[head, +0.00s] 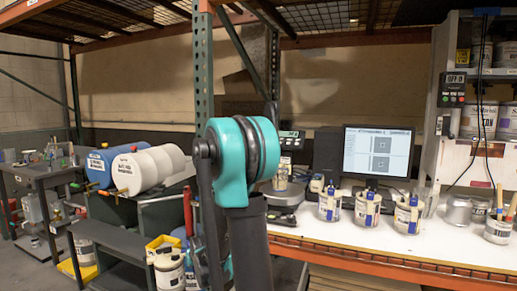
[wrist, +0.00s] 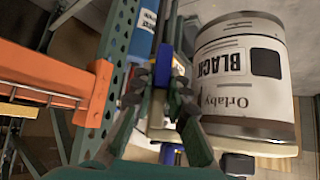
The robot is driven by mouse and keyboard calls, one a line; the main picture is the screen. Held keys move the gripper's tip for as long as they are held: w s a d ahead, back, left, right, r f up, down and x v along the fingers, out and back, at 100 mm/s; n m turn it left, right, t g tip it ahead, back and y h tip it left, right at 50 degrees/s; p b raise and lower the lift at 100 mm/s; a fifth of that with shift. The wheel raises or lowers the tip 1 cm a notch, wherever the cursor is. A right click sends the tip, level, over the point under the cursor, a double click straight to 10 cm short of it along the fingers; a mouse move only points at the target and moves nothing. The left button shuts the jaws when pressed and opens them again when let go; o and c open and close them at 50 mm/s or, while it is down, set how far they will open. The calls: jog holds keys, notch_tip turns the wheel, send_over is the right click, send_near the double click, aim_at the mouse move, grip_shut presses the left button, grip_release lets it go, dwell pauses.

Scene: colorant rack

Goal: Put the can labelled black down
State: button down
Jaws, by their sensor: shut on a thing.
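The can labelled black (wrist: 248,80) is large at the right of the wrist view. It is white and grey with a dark band near its lower rim, and its label reads "BLACK". My gripper (wrist: 162,92) has its dark green fingers closed on a narrow pale and blue handle-like piece beside the can. The can hangs just right of the fingers; where the piece joins the can is hidden. In the head view my teal arm stands in the middle, and I cannot make out the gripper or this can there.
An orange rack beam (wrist: 45,75) and a green perforated post (wrist: 118,55) are close on the left of the wrist view. The white bench (head: 390,245) carries several cans with blue and pale handles, a monitor (head: 379,152) and a scale (head: 284,196). Drums (head: 148,168) lie at left.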

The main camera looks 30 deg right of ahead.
notch_tip(320, 180, down, 5)
jog(key=w, duration=0.2)
jog(key=shift+w+f, duration=0.2)
jog(key=shift+w, duration=0.15)
